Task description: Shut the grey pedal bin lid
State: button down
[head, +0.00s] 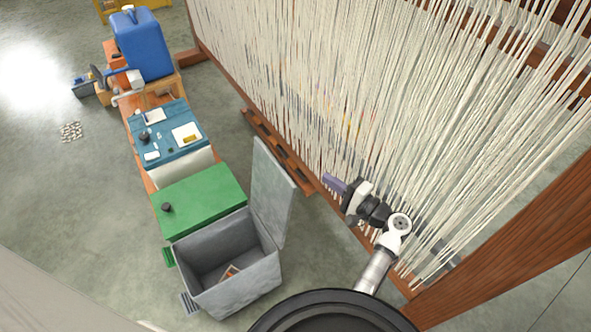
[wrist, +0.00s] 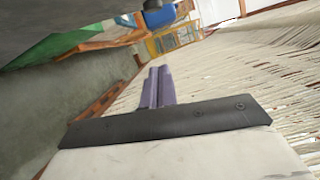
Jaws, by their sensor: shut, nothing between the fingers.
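The grey pedal bin (head: 232,264) stands open on the floor in the lower left middle of the head view. Its lid (head: 272,193) stands upright from the bin's right edge. A small brown item lies inside the bin. My gripper (head: 331,183) is to the right of the lid, close to the hanging wool, apart from the lid in this view. Its purple fingers are shut and hold nothing; they also show in the wrist view (wrist: 158,86). A grey surface across the top left of the wrist view (wrist: 50,25) may be the lid; I cannot tell.
A green-lidded bin (head: 200,200) stands behind the grey one. Beyond it is a bench with a teal top (head: 168,135) and a blue canister (head: 142,45). A wooden frame with hanging wool strands (head: 350,90) fills the right. Bare floor lies left of the bins.

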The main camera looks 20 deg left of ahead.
jog(key=a+p, duration=0.3)
jog(key=a, duration=0.7)
jog(key=shift+s+a+r, duration=0.25)
jog(key=shift+a+r, duration=0.05)
jog(key=shift+r, duration=0.15)
jog(key=shift+a, duration=0.1)
